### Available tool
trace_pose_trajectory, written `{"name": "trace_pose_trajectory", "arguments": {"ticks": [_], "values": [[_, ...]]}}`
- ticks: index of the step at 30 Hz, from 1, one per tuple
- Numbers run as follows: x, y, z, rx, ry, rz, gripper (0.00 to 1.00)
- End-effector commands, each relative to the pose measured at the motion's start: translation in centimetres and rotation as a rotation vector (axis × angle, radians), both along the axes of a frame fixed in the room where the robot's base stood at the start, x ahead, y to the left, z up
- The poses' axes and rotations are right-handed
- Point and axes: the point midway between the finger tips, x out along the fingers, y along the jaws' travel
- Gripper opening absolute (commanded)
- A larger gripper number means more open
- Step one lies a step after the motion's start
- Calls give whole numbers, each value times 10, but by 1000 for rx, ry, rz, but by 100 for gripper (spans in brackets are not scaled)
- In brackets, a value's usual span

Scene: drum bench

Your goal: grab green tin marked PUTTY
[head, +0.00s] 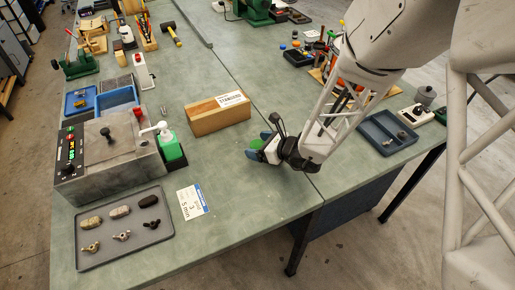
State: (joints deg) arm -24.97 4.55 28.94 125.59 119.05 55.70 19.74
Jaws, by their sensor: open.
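A small green round thing (255,144), likely the putty tin, shows at the tips of my gripper (259,146). Only a bit of it is visible; my gripper hides the rest, and no PUTTY marking can be read. My gripper is open, with its blue-tipped fingers on either side of the green thing in this view. I cannot tell whether they touch it.
A wooden block (218,116) with a white label lies behind and left of my gripper. A green bottle (171,149) with a white top stands by a grey machine (105,160). A grey tray (122,228) holds small parts.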

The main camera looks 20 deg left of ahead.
Motion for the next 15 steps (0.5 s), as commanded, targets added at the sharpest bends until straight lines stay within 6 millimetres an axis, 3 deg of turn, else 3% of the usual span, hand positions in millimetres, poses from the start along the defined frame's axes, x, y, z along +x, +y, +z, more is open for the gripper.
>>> {"name": "trace_pose_trajectory", "arguments": {"ticks": [15], "values": [[0,0,0,0,0,0,83]]}}
